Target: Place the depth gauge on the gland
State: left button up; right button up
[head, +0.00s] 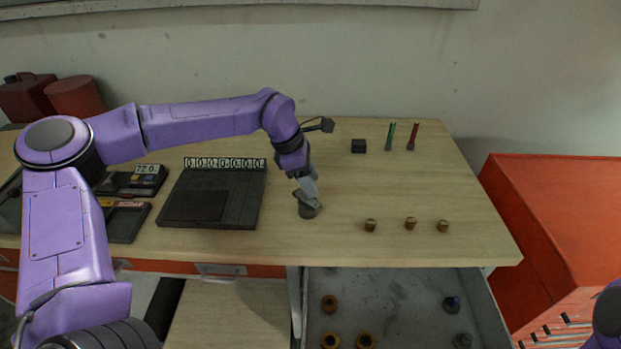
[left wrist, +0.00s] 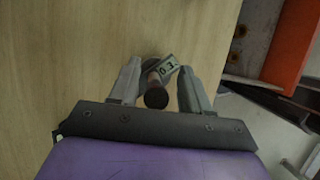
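The depth gauge (left wrist: 155,96) shows in the left wrist view as a dark, round-topped stem with a small display reading 0.3. A grey round piece (head: 307,211) stands below my left gripper near the front edge of the bench in the head view. I cannot tell whether it is the gland or the gauge's foot. My left gripper (head: 307,193) points down over it. In the left wrist view its fingers (left wrist: 160,80) are apart, one on each side of the gauge, with gaps beside the stem. My right gripper is out of view.
An open drawer (head: 400,300) holds rings. A red cabinet (head: 550,220) stands right.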

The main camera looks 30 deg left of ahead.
pick_arm(q)
jog(key=b+v, duration=0.2)
jog(key=v, duration=1)
jog(key=shift+d+r, duration=0.1)
jog(key=shift+d, duration=0.05)
